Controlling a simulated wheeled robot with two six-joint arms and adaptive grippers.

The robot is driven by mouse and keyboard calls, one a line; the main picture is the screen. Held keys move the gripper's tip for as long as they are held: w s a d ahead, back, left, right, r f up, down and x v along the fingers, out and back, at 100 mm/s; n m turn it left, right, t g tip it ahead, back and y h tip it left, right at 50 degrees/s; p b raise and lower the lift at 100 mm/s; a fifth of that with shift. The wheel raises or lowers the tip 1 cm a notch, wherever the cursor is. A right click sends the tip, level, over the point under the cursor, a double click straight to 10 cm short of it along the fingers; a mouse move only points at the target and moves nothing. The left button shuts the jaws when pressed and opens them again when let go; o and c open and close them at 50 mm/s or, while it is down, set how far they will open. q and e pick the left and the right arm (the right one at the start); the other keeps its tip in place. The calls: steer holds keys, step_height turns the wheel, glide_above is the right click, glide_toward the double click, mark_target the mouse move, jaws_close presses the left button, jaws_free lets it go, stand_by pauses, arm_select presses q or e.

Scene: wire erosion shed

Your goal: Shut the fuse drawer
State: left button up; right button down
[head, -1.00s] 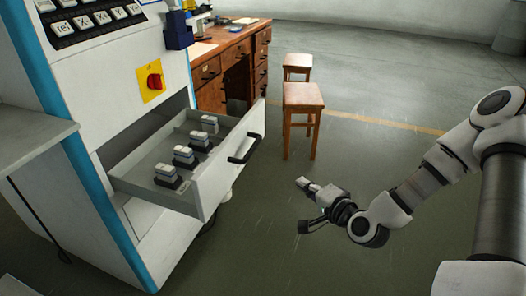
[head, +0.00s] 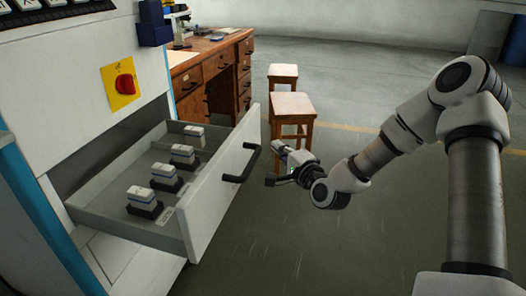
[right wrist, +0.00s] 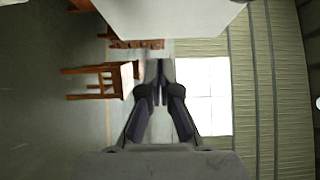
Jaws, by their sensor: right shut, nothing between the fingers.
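The fuse drawer (head: 222,195) stands pulled out of the white machine cabinet (head: 75,85). Its white front has a black bar handle (head: 243,163). Inside it are several grey-and-white fuse blocks (head: 145,200) on dark bases. My right gripper (head: 278,150) is just to the right of the handle in the head view, apart from it in the picture. In the right wrist view its fingers (right wrist: 160,70) are together with nothing between them, and a pale flat surface, likely the drawer front (right wrist: 170,15), shows beside the fingertips. My left gripper is not in view.
Two wooden stools (head: 292,105) stand behind my right gripper. A wooden desk (head: 215,65) with drawers is at the back. A red switch on a yellow plate (head: 122,84) is above the drawer. The floor in front is clear.

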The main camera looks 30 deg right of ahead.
mark_target(256, 139)
steer(key=w+a, duration=0.1)
steer(key=w+a+b, duration=0.1)
steer(key=w, duration=0.1)
steer(key=shift+w+a+f, duration=0.1)
steer(key=shift+w+f, duration=0.05)
steer(key=shift+w, duration=0.15)
steer(key=shift+w+a, duration=0.2)
steer(key=shift+w, duration=0.05)
steer(key=shift+w+a, duration=0.1)
